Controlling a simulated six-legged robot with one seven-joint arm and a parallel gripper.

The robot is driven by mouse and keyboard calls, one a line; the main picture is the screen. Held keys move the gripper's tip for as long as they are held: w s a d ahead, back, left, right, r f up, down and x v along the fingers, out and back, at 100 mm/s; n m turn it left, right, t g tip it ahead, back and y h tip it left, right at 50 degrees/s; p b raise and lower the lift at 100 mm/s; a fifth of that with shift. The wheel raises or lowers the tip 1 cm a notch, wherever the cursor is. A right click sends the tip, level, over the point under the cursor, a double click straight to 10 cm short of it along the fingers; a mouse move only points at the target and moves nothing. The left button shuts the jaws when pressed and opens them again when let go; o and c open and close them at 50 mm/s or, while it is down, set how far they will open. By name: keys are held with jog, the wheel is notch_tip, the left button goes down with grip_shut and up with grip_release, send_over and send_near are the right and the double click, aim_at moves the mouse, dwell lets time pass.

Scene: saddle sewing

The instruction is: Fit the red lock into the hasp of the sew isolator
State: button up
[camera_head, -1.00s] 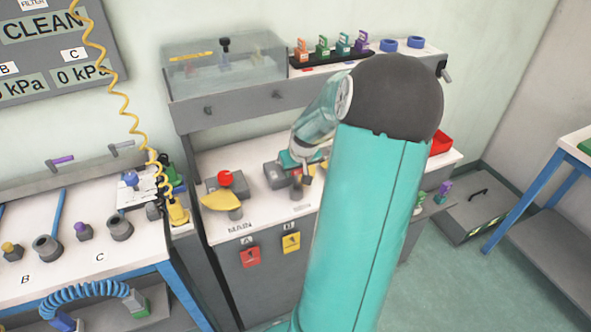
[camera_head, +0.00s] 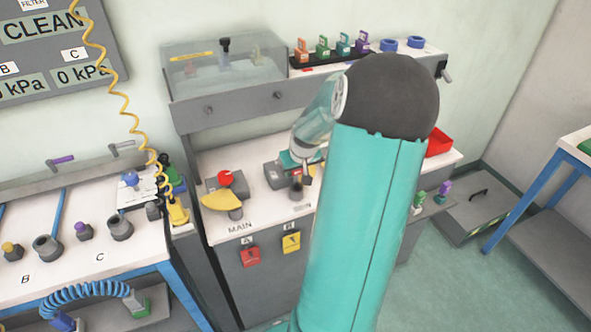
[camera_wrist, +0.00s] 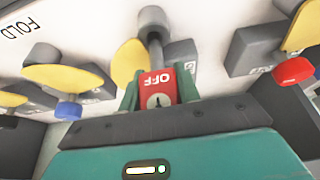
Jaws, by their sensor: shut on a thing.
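My gripper (camera_wrist: 158,84) is shut on the red lock (camera_wrist: 160,97), which bears the word OFF and a keyhole and sits between both green fingers. Just beyond the lock is a yellow hasp plate (camera_wrist: 128,62) beside a grey post with a knob (camera_wrist: 152,18). The lock's far edge appears close to this plate. Its shackle is hidden, so I cannot tell whether it passes through the hasp. No readable label shows which isolator this is. In the head view my gripper (camera_head: 303,178) is small, over the grey isolator right of MAIN, and partly hidden by my arm.
In the wrist view, a blue-knobbed isolator (camera_wrist: 68,110) stands left and a red-knobbed one (camera_wrist: 293,71) right, close to the gripper. The red-knobbed MAIN isolator (camera_head: 225,179) stands left on the bench (camera_head: 235,225). Coloured locks (camera_head: 322,47) line the back shelf.

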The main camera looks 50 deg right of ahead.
jog(key=shift+f, duration=1.4)
jog(key=o, duration=1.1)
jog(key=shift+c, duration=0.2)
jog(key=shift+o, duration=0.5)
jog(key=shift+s+f, duration=0.1)
jog(key=shift+s, duration=0.05)
jog(key=v, duration=1.4)
jog(key=shift+w, duration=0.35)
jog(key=shift+d, duration=0.1)
